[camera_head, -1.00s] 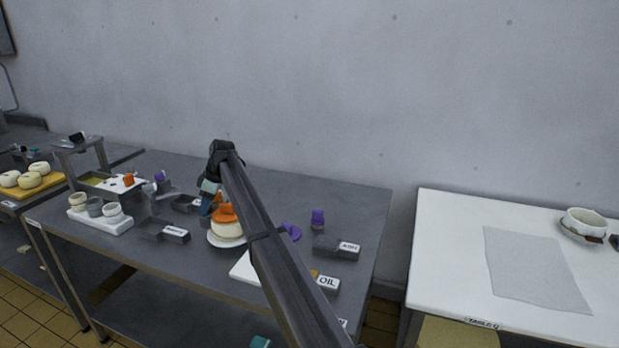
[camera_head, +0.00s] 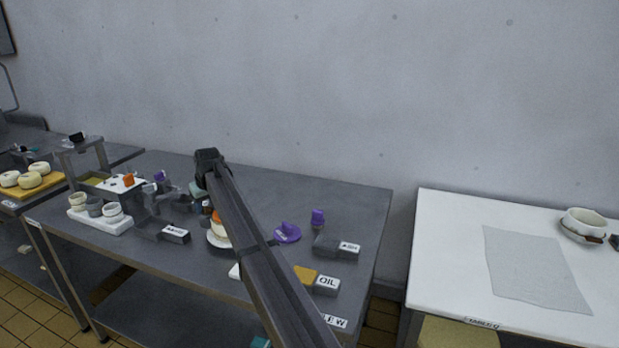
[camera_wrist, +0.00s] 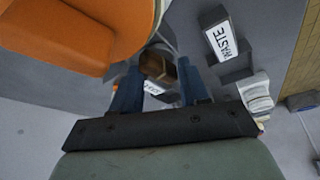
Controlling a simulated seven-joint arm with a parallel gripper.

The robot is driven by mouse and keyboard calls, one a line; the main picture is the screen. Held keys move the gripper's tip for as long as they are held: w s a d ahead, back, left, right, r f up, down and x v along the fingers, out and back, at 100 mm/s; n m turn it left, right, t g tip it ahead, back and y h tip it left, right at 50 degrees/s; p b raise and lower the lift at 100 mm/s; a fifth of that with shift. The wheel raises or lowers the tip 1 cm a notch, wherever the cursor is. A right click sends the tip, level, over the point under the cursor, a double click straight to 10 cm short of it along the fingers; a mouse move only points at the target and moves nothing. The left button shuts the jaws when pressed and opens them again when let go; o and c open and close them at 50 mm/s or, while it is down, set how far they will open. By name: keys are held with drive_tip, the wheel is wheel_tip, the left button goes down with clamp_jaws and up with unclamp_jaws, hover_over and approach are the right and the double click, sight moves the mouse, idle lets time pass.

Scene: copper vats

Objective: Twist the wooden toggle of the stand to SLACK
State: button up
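My gripper (camera_head: 203,202) is over the middle of the steel table in the head view, largely hidden by my own arm. In the wrist view, its two blue fingers (camera_wrist: 158,66) are apart. A brown wooden piece (camera_wrist: 157,65), likely the toggle, lies between or just beyond the fingertips; I cannot tell whether they touch it. Part of a white label shows just below the wood. The toggle's setting cannot be read. The stand is mostly hidden in the head view by my arm and gripper.
An orange-topped cream object (camera_head: 217,217) on a white plate is close beside my gripper; its orange part (camera_wrist: 60,35) fills the wrist view's upper left. A WASTE tray (camera_wrist: 223,42) is at the right. Purple pieces (camera_head: 287,233) and an OIL block (camera_head: 327,284) stand right of my arm.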

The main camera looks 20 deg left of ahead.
drive_tip(key=shift+d+r+m, duration=0.1)
drive_tip(key=shift+r+m, duration=0.1)
drive_tip(key=shift+m, duration=0.1)
drive_tip(key=v, duration=1.4)
drive_tip(key=w+d+f+m+t, duration=0.1)
drive_tip(key=w+d+f+m, duration=0.1)
drive_tip(key=w+d, duration=0.8)
drive_tip(key=w+d+f+m+t+h, duration=0.1)
drive_tip(key=w+d+f, duration=0.4)
drive_tip(key=w+d, duration=0.6)
drive_tip(key=d+m+t, duration=0.1)
drive_tip(key=d, duration=0.2)
drive_tip(key=shift+w+h, duration=0.3)
drive_tip(key=shift+d+r, duration=0.1)
